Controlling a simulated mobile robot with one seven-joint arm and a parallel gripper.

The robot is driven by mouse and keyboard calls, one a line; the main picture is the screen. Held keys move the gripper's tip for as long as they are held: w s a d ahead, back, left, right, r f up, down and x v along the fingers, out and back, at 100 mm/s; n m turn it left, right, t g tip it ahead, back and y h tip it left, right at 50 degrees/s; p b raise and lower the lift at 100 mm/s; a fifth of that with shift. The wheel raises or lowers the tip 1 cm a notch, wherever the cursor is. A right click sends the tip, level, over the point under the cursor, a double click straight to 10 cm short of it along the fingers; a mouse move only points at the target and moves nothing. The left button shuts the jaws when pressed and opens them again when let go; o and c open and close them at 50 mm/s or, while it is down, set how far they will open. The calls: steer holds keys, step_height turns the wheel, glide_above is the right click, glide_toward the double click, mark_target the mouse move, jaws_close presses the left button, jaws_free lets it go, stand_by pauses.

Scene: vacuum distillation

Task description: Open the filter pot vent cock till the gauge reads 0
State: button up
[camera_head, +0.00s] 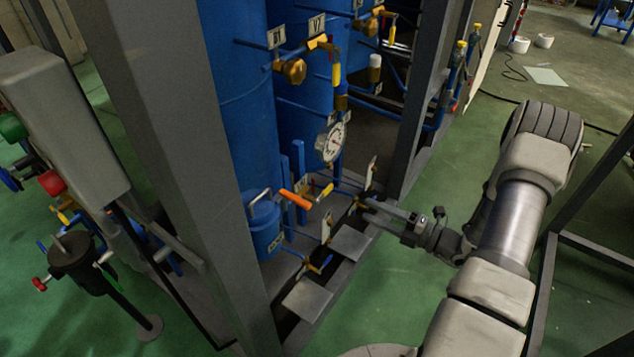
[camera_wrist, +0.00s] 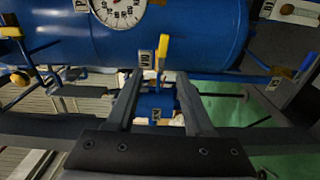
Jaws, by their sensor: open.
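My gripper (camera_head: 368,208) reaches in from the right at the edge of the blue rig. In the wrist view its two fingers (camera_wrist: 158,82) are apart, with nothing gripped between them. A yellow lever (camera_wrist: 163,52) beside a small tag stands just beyond the fingertips, apart from them. Which yellow lever is the vent cock, I cannot tell for sure. A small blue pot (camera_head: 264,230) with an orange handle stands left of my gripper. The round white gauge (camera_head: 330,142) is above it; it also shows, cut off, in the wrist view (camera_wrist: 118,10). I cannot read its needle.
Tall blue tanks (camera_head: 235,110) and thin blue pipes with brass and yellow valves stand behind. Grey frame posts (camera_head: 425,95) flank the rig. Small grey plates (camera_head: 307,299) sit low at its front edge. Green floor (camera_head: 400,290) is open in front.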

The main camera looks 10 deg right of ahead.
mark_target(326, 189)
steer(key=shift+m+t, duration=0.3)
steer(key=shift+m, duration=0.2)
steer(key=b+x, duration=0.1)
steer(key=x, duration=0.4)
steer(key=b+x, duration=0.1)
steer(key=x, duration=0.5)
steer(key=f+x, duration=0.1)
steer(key=x, duration=0.5)
steer(key=shift+w+d+b, duration=0.2)
steer(key=shift+w+b, duration=0.1)
steer(key=shift+b, duration=0.1)
jaws_close()
